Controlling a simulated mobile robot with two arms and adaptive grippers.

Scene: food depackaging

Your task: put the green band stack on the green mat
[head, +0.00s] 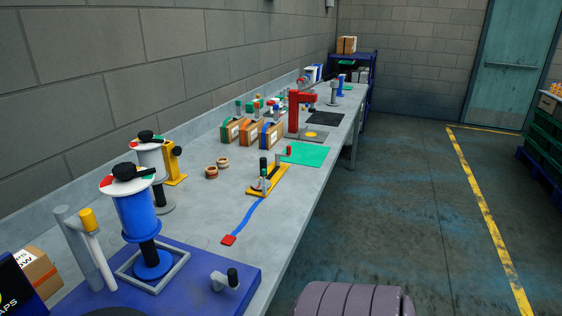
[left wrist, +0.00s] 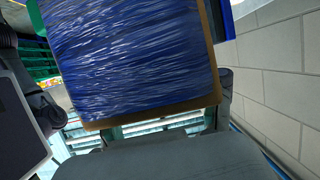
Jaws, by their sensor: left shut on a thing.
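The green mat (head: 305,153) lies flat on the long grey workbench, with a small red piece at its left edge. Three brown cartons with white labels stand left of it. The leftmost carton (head: 231,131) shows some green on its side; I cannot tell whether it is the green band stack. My left gripper (left wrist: 135,103) is seen only in the left wrist view, shut on a pack wrapped in shiny blue film (left wrist: 130,50) with a brown edge. The pack fills the upper middle of that view and hides what is behind it. My right gripper is not in view.
A red press-like stand (head: 296,110) stands behind the mat. In front are a yellow fixture (head: 268,180), tape rolls (head: 217,168) and a blue spool stand (head: 139,215) on a blue base. The bench's right edge borders open floor.

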